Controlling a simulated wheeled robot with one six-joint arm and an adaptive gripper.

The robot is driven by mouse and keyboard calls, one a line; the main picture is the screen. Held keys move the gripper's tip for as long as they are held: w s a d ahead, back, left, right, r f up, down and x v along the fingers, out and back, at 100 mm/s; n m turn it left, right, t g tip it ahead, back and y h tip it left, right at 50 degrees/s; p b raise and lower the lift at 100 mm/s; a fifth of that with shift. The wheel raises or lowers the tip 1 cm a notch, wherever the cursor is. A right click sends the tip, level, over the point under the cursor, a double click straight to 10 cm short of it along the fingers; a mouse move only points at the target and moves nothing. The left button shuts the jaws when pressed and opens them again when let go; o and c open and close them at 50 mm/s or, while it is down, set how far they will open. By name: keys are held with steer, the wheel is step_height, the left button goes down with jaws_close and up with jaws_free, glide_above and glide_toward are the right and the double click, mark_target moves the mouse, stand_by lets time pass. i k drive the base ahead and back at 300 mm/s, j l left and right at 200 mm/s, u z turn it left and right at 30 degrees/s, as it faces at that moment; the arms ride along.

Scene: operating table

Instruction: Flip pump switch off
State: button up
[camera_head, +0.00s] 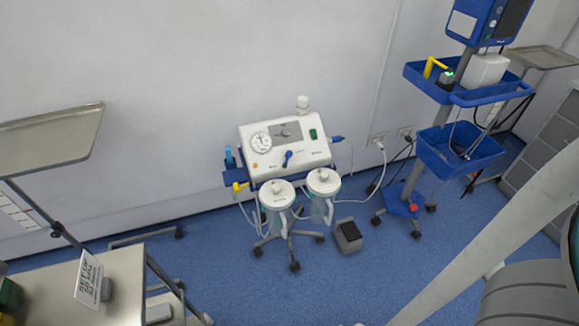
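The suction pump (290,160) is a white box on a wheeled stand against the wall, at the middle of the head view. Its sloping front has a round gauge (261,141), a blue knob (287,158) and a small green switch (313,134) near the right end. The picture is too small to tell which way the switch is set. Two lidded canisters (277,195) (323,183) hang below the front. My gripper is not in view, and nothing is seen touching the pump.
A blue wheeled equipment stand (452,95) is right of the pump. A foot pedal (348,235) lies on the floor. A tray (50,138) and a cart (122,280) stand at left. A pale slanted bar (490,240) crosses the lower right. Blue floor (300,295) before the pump is clear.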

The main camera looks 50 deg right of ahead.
mark_target(313, 132)
steer(key=i+l+z, duration=0.25)
steer(key=i+l, duration=0.15)
steer(key=i+l+z, duration=0.25)
steer(key=i, duration=0.2)
